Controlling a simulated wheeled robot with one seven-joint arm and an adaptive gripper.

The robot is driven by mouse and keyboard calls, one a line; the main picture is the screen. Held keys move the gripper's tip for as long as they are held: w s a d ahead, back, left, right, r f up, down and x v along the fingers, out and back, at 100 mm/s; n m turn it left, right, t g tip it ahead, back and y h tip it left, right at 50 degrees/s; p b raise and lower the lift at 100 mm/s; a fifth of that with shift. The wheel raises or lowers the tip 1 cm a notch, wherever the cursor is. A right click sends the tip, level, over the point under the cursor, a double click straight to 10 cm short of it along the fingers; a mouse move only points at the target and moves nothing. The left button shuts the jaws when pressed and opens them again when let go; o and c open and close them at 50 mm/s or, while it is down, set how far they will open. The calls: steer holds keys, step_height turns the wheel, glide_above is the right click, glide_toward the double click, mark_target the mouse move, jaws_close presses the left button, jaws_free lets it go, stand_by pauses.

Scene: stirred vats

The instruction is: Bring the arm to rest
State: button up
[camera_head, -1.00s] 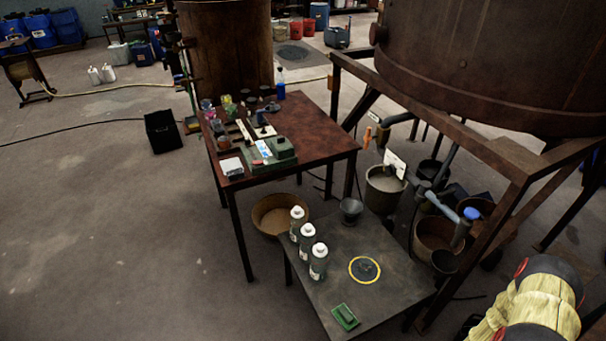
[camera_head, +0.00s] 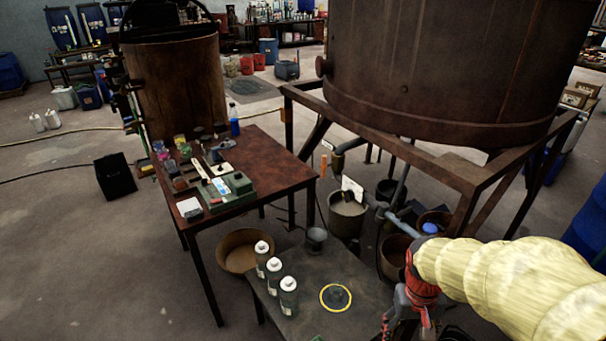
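My arm, in a pale yellow sleeve, reaches in from the right edge of the head view. My gripper (camera_head: 408,318), red and grey, hangs at the sleeve's end, low in the picture, beside the right edge of the low grey table (camera_head: 290,322). Its fingers are small and partly cut off by the bottom edge. I cannot tell whether they are open or shut, or whether anything is between them.
Several white-capped bottles (camera_head: 274,268) and a yellow-ringed disc (camera_head: 335,297) are on the low table. A brown table (camera_head: 268,155) with small items stands behind. A big rusty vat (camera_head: 450,70) on a frame (camera_head: 440,168) rises close behind my arm. Open floor (camera_head: 90,260) lies left.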

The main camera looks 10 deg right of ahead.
steer(key=a+r+n+t, duration=0.1)
steer(key=a+r+t, duration=0.2)
steer(key=a+r, duration=0.3)
steer(key=s+a+r+n+t, duration=0.1)
steer(key=a+r+n+t, duration=0.1)
steer(key=a+r, duration=0.5)
steer(key=shift+s+r+t+y, duration=0.2)
steer(key=shift+r+t+y, duration=0.3)
steer(key=shift+r, duration=1.75)
